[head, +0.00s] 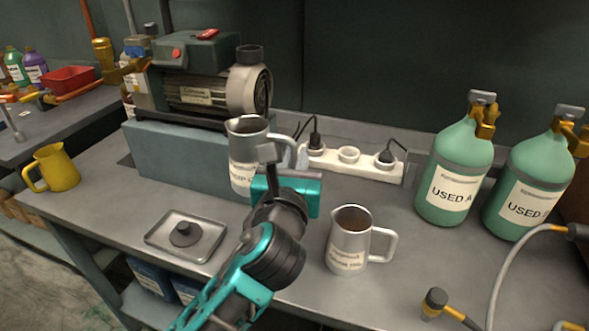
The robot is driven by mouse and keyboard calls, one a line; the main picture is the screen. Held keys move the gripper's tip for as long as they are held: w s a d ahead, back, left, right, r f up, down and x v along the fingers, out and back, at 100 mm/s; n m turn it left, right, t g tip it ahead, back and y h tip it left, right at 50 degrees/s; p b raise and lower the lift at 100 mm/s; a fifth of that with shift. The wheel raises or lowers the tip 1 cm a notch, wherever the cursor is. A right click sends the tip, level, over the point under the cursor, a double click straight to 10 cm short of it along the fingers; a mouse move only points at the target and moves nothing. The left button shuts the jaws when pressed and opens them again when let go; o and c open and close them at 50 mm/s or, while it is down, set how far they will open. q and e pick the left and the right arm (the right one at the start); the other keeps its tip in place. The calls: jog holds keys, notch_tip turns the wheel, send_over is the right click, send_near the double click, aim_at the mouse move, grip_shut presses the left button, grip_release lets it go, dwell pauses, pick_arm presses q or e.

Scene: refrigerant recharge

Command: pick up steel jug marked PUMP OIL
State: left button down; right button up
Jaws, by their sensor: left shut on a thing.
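The steel jug marked PUMP OIL (240,160) is upright in front of the pump's grey block, its label partly covered by my gripper. My left gripper (282,160) is at the jug's right side and shut on it, near the handle. The exact contact is partly hidden by the gripper body. Whether the jug's base touches the bench cannot be told. My right gripper is not in view.
A second steel jug (349,240) with another label stands close to the right of my gripper. A metal tray (160,246) holds a dark cap. A vacuum pump (200,80) stands behind, green cylinders (455,165) at right, a yellow jug (55,168) at left.

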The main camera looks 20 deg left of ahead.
pick_arm(q)
jog(key=shift+r+p, duration=0.9)
jog(key=shift+r, duration=1.9)
